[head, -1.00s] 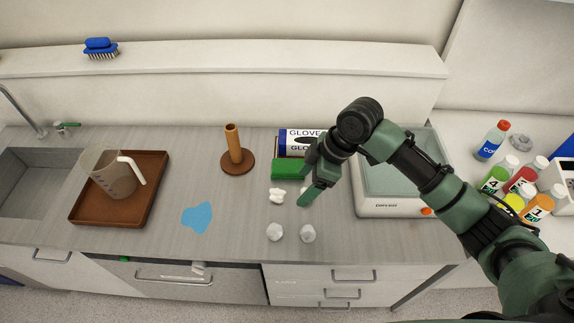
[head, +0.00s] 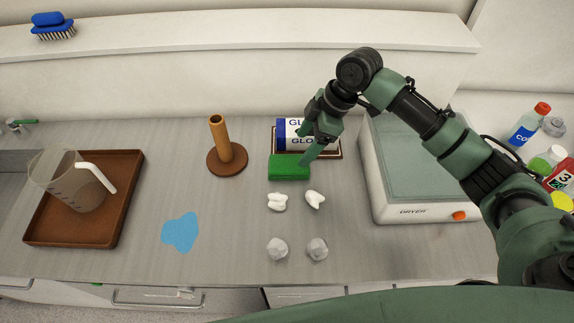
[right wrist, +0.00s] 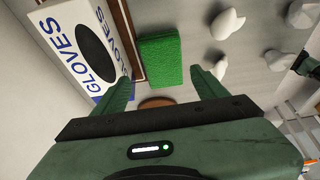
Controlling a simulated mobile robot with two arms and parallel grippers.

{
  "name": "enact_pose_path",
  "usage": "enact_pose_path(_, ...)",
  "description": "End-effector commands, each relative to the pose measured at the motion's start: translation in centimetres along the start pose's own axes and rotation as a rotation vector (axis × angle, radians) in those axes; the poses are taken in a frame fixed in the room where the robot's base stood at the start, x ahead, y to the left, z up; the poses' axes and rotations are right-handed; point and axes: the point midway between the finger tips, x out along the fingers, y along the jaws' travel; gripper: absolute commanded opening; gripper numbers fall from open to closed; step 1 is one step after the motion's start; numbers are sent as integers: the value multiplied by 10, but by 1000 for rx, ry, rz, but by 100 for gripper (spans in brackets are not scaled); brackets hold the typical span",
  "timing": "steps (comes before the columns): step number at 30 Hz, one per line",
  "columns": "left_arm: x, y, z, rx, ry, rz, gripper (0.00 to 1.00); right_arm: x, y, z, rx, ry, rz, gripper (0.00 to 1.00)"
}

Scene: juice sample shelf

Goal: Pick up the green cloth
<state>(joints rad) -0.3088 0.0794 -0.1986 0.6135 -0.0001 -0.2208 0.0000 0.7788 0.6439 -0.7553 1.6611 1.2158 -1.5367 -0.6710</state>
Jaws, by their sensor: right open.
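The green cloth (head: 289,168) is a folded, thick rectangle lying on the grey counter, just in front of the glove box. In the right wrist view the cloth (right wrist: 160,61) lies beyond the fingertips, between their lines and apart from them. My right gripper (head: 306,158) is at the cloth's right side, its fingers pointing down; in the right wrist view the gripper (right wrist: 160,82) has its two fingers spread with nothing between them. The head view does not show clearly whether a finger touches the cloth. My left gripper is not in view.
A glove box (head: 291,132) stands right behind the cloth. White crumpled pieces (head: 277,202) and grey lumps (head: 277,248) lie in front. A wooden post (head: 222,143) is left, the dryer (head: 414,211) right. A blue spill (head: 180,232) and a brown tray (head: 122,188) lie farther left.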

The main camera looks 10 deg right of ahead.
Motion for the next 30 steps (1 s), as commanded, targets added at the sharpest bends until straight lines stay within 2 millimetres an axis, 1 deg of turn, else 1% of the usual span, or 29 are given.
enact_pose_path(1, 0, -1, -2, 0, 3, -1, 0, 6, -1, 0, 0, 1, -3, 73)
enact_pose_path(7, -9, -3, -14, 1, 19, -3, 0, 26, -2, -2, 1, 0, -5, 73)
enact_pose_path(11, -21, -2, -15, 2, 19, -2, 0, 42, -4, -7, 0, 0, -6, 73)
enact_pose_path(13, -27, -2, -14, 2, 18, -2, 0, 52, -5, -9, 1, -1, -5, 73)
enact_pose_path(16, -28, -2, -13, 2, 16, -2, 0, 68, -4, -8, 1, -1, -3, 73)
enact_pose_path(20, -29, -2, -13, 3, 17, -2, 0, 76, -4, -7, 0, -1, -1, 73)
enact_pose_path(26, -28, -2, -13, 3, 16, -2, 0, 77, -4, -7, -1, -1, 0, 73)
enact_pose_path(27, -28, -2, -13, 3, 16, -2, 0, 77, -4, -7, 0, -1, 0, 62)
enact_pose_path(29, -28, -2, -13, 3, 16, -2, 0, 76, -4, -7, 0, -1, -1, 45)
enact_pose_path(30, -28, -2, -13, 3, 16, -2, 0, 76, -4, -7, 0, -1, -1, 34)
